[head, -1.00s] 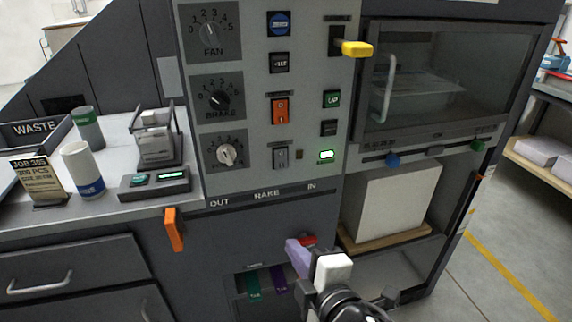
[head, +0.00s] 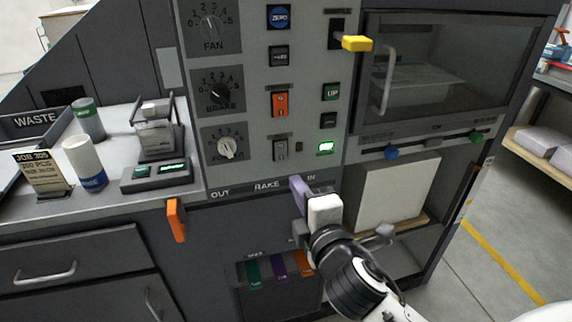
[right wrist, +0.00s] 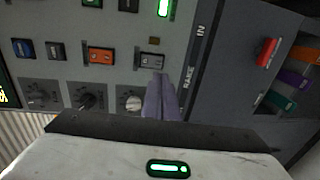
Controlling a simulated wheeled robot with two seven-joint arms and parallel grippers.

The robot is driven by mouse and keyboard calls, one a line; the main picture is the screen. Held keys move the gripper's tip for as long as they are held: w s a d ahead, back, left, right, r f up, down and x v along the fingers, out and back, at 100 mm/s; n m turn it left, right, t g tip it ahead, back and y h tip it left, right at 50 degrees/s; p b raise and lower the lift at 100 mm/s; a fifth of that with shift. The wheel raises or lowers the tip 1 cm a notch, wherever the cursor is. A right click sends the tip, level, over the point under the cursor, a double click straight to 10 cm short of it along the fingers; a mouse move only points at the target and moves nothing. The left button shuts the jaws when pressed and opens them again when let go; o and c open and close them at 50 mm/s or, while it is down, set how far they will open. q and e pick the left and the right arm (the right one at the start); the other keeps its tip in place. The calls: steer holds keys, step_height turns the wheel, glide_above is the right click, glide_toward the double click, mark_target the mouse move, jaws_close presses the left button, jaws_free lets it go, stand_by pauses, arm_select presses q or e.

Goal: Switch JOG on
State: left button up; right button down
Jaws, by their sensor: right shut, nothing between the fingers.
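The control panel (head: 312,75) faces me with a grey rocker switch (head: 281,150) low on it and an orange rocker switch (head: 279,104) above that. I cannot read a JOG label on either. In the right wrist view the grey rocker (right wrist: 152,60) is just beyond the fingertips, and the orange rocker (right wrist: 100,56) is to its left. My right gripper (head: 297,184), with purple fingers, is shut and empty, below and right of the grey rocker in the head view. I cannot tell whether it touches the panel. My left gripper is not in view.
A lit green button (head: 326,148) is right of the grey rocker. Dials (head: 226,148) stand to its left. A yellow lever (head: 356,43) juts out at the upper right, and an orange handle (head: 175,219) hangs below the counter. A RAKE slot strip runs under the panel.

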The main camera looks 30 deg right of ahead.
mark_target(281, 160)
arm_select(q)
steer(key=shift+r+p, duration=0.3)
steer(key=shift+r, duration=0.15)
arm_select(e)
steer(key=x, duration=0.9)
steer(key=shift+w+f, duration=0.1)
steer(key=shift+w+f+b, duration=0.1)
steer(key=shift+f+b, duration=0.2)
steer(key=shift+b, duration=0.4)
steer(key=shift+w+r, duration=0.1)
steer(key=shift+r, duration=0.05)
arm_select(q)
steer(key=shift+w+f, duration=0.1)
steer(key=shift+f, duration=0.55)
arm_select(e)
steer(key=shift+r+t, duration=0.1)
steer(key=shift+t, duration=0.2)
steer(key=shift+s, duration=0.25)
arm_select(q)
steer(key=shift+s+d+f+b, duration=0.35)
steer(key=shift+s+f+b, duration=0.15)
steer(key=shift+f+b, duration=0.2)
arm_select(e)
steer(key=f+v, duration=0.2)
steer(key=v, duration=1.1)
steer(key=shift+s+f, duration=0.25)
